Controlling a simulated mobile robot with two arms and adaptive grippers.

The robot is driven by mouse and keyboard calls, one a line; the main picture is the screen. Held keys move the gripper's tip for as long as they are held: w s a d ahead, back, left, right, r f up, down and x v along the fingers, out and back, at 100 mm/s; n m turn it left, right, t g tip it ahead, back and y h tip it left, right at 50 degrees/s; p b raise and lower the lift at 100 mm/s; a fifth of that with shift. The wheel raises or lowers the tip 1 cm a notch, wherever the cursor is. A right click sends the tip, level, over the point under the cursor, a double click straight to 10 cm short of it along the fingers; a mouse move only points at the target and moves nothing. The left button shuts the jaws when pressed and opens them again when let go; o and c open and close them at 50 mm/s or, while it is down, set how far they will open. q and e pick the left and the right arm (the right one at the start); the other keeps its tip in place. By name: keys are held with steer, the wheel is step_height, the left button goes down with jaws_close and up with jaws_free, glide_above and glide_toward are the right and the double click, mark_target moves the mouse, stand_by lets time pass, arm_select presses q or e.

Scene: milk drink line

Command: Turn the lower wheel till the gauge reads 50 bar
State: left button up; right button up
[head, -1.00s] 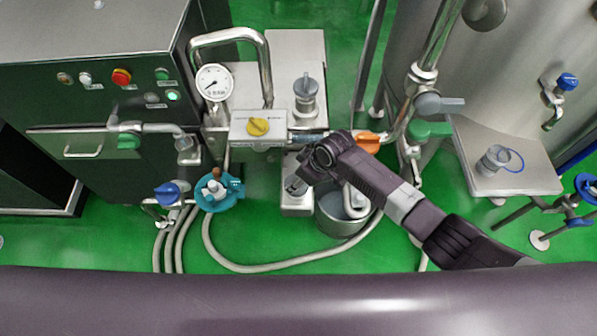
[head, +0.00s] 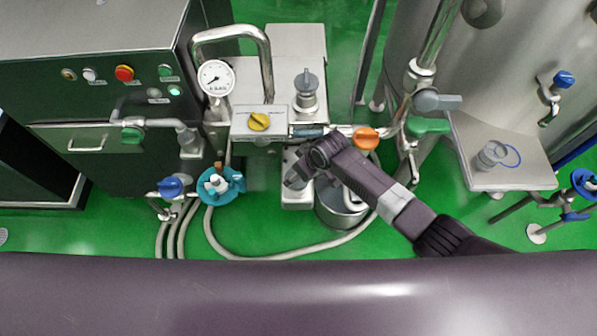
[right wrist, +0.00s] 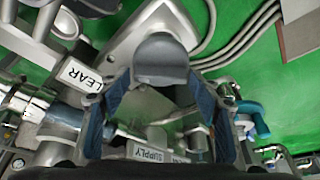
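The lower wheel, a grey knob (head: 294,181), sits on a steel block in the lower middle of the head view, partly hidden by my right gripper (head: 306,168). In the right wrist view the grey knob (right wrist: 160,60) stands between the tips of my right gripper (right wrist: 160,80), one finger on each side. The fingers are spread wide; I cannot tell whether they touch the knob. The round white gauge (head: 216,77) stands upper left of the wheel. Its dark needle points to the lower left; the figures are too small to read. My left gripper is not in view.
A similar grey upper wheel (head: 307,88) stands behind. A yellow knob (head: 259,121) and an orange handle (head: 365,139) are close by. A steel bucket (head: 338,213) stands beside the lower block. Hoses run across the green floor in front.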

steer(key=shift+o, duration=0.6)
steer(key=v, duration=1.2)
stand_by(3.0)
